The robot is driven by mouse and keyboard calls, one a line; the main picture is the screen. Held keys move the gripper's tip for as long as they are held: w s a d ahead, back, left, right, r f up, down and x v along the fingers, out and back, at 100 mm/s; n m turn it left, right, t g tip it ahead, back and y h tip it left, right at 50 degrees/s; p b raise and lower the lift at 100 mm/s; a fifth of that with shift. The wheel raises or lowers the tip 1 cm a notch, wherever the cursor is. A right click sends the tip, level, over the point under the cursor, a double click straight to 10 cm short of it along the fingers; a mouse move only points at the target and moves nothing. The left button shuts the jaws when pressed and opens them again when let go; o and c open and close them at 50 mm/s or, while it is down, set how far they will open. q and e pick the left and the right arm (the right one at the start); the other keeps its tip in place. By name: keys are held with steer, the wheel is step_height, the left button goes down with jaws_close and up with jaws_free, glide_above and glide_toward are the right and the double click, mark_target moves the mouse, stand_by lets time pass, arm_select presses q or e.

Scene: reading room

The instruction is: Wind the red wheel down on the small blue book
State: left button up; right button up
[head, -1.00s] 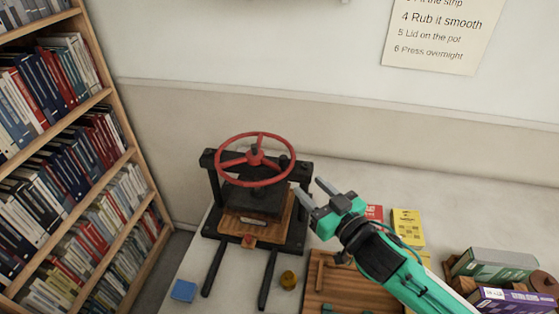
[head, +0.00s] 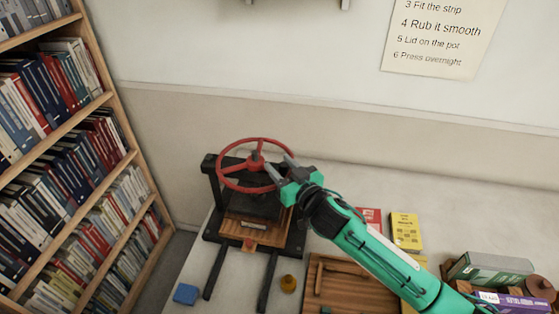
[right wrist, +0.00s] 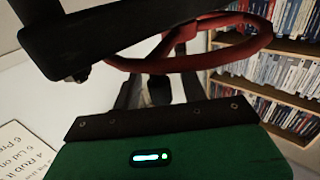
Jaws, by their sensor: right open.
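The red wheel (head: 222,176) sits level on top of the black press (head: 211,190). My right gripper (head: 280,168) is open at the wheel's right side, its fingers pointing left over the rim. The wheel also shows in the right wrist view (right wrist: 225,58), just beyond the open fingers; I cannot tell if they touch it. Under the dark platen is a wooden board (head: 232,229) with a pale strip at its front. I cannot make out a blue book in the press. A small flat blue block (head: 186,293) lies at the table's front left. My left gripper is not in view.
Red (head: 371,218) and yellow (head: 406,230) books lie to the right, beyond my arm. Boxes are at far right. A bookcase (head: 110,165) stands left.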

steer(key=shift+w+a, duration=0.3)
steer(key=shift+w, duration=0.1)
jaws_close()
steer(key=shift+s+a, duration=0.1)
